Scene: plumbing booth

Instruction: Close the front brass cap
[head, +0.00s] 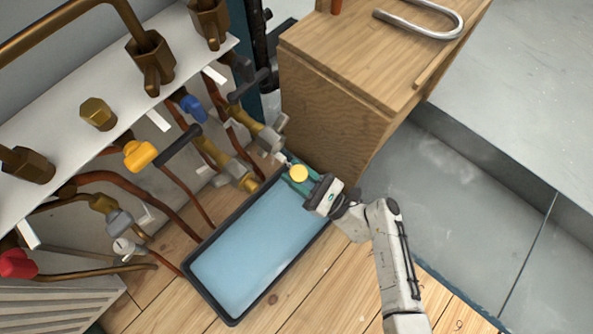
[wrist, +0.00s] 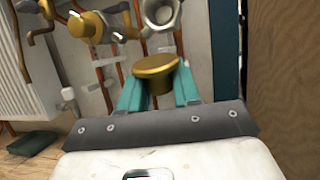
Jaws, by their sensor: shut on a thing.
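My gripper (head: 297,176) is shut on a round brass cap (head: 299,173), which sits between its teal fingers above the far end of the tray. In the wrist view the cap (wrist: 157,68) is held between the fingertips, its flat round face tilted upward. Just beyond it in that view is a silvery fitting with a round open mouth (wrist: 160,12); in the head view this pipe end (head: 272,138) lies up and left of the gripper. The cap appears apart from it. To its left is another brass pipe end (head: 247,181), with a gold round end in the wrist view (wrist: 86,25).
A black-rimmed tray of blue water (head: 213,303) lies on the wooden floor below. A wooden cabinet (head: 330,115) stands close on the right. Copper pipes and coloured valve handles, blue (head: 193,108) and yellow (head: 140,155), line the wall at left.

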